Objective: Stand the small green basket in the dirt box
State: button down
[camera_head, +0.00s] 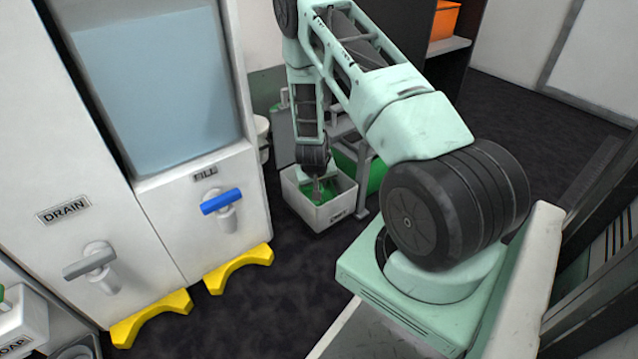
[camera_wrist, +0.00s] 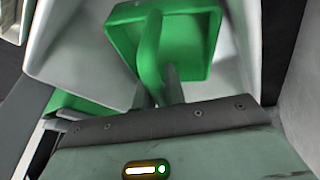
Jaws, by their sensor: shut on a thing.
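The small green basket (camera_head: 326,190) is inside the white dirt box (camera_head: 334,217) in the head view, below my gripper (camera_head: 318,188). In the wrist view the basket (camera_wrist: 187,45) fills the upper middle, with its curved handle rising between my fingers (camera_wrist: 163,98). My gripper is shut on that handle. The white walls of the dirt box (camera_wrist: 75,55) surround the basket in the wrist view. I cannot tell whether the basket's base touches the box floor.
A larger green bin (camera_head: 362,168) stands behind the dirt box, by a grey stand (camera_head: 361,205). The white cabinet at left has a blue FILL handle (camera_head: 221,201), a grey DRAIN handle (camera_head: 90,262) and yellow feet (camera_head: 238,269). Dark floor is clear in front of the box.

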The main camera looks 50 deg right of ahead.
jog(key=shift+f+b, duration=0.35)
jog(key=shift+f, duration=0.3)
jog(key=c, duration=1.7)
grip_release()
jog(key=shift+c, duration=0.2)
jog(key=shift+r, duration=0.1)
jog(key=p+v, duration=1)
jog(key=v, duration=0.1)
